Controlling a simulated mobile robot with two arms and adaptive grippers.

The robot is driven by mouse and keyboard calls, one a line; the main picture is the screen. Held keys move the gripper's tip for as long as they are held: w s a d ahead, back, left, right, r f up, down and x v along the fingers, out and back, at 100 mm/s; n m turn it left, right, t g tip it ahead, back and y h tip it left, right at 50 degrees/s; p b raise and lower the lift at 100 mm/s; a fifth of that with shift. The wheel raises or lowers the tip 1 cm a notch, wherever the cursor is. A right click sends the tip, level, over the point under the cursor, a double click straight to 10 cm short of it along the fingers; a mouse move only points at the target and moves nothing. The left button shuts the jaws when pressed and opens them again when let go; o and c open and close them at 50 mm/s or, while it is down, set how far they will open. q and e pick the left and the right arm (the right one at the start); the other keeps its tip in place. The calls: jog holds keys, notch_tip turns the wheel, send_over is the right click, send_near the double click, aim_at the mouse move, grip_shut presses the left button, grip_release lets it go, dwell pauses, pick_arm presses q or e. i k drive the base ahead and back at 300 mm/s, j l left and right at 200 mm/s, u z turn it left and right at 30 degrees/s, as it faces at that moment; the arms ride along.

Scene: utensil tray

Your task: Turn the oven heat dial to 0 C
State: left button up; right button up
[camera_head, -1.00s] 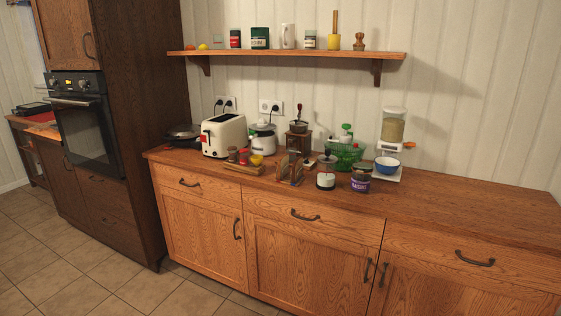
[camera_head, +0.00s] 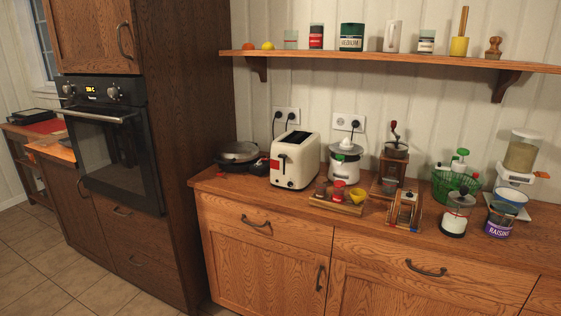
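The black built-in oven (camera_head: 115,150) stands at the left in a dark wood cabinet, with its door closed. Its control panel (camera_head: 100,91) runs above the door handle. A round dial (camera_head: 113,93) sits right of a small lit orange display (camera_head: 90,89), and another dial (camera_head: 68,89) sits left of it. The display digits and dial markings are too small to read surely. Neither of my grippers shows in the view.
A wooden counter (camera_head: 257,190) to the right holds a white toaster (camera_head: 294,160), a juicer, grinders and jars. A shelf (camera_head: 400,60) hangs above it. The tiled floor (camera_head: 85,279) before the oven looks clear.

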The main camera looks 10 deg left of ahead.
aim_at(113, 92)
jog(key=i+j, duration=0.1)
jog(key=j, duration=0.45)
jog(key=i+j, duration=0.1)
jog(key=j, duration=0.95)
jog(key=i+j, duration=0.15)
jog(key=j, duration=0.4)
jog(key=i+j, duration=0.1)
jog(key=j, duration=0.4)
